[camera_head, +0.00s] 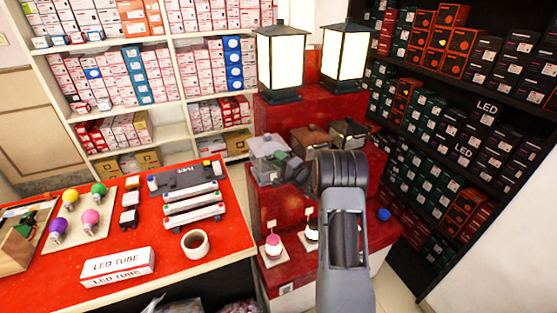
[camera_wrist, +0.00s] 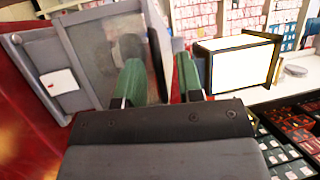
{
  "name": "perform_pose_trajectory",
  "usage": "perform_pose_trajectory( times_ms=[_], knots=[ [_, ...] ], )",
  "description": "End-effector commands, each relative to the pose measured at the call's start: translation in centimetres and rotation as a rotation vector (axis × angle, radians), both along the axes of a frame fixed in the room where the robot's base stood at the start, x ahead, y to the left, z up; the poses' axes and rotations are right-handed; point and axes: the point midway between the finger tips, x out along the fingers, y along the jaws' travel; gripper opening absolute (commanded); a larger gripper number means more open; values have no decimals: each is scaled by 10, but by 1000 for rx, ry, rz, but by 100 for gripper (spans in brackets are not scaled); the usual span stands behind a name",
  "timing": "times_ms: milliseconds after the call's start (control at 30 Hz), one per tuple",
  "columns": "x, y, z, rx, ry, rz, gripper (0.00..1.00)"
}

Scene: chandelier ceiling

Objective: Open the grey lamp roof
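The grey lamp (camera_head: 266,146) stands on the red stepped stand, left of the two brown and dark lamps. My gripper (camera_head: 287,165) is at its right side and covers part of it. In the wrist view, the lamp's grey end piece with a white tag (camera_wrist: 58,82) is at the left, beside a see-through pane. My gripper (camera_wrist: 160,80) has its two green fingers apart. A thin dark edge of the lamp (camera_wrist: 158,45), perhaps its roof, reaches into the gap between them. I cannot tell whether the fingers touch it.
A brown lamp (camera_head: 311,138) and a dark lamp (camera_head: 348,133) stand close on the right. Two tall lit lamps (camera_head: 281,62) (camera_head: 344,54) stand on the step above. A red table (camera_head: 130,225) with bulbs, tubes and a mug (camera_head: 195,243) is at the left.

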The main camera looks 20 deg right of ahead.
Motion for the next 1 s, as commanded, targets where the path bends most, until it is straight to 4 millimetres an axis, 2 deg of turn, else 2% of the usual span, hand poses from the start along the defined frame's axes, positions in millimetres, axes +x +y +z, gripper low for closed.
perform_pose_trajectory(
  times_ms=[67, 433, 867, 1000],
  knots=[
    [0, 0, 0, 0, 0, 0, 34],
    [0, 0, 0, 0, 0, 1, 0],
    [0, 1, 1, 0, 1, 2, 0],
    [7, 10, 6, 0, 20, 16, 0]
  ],
)
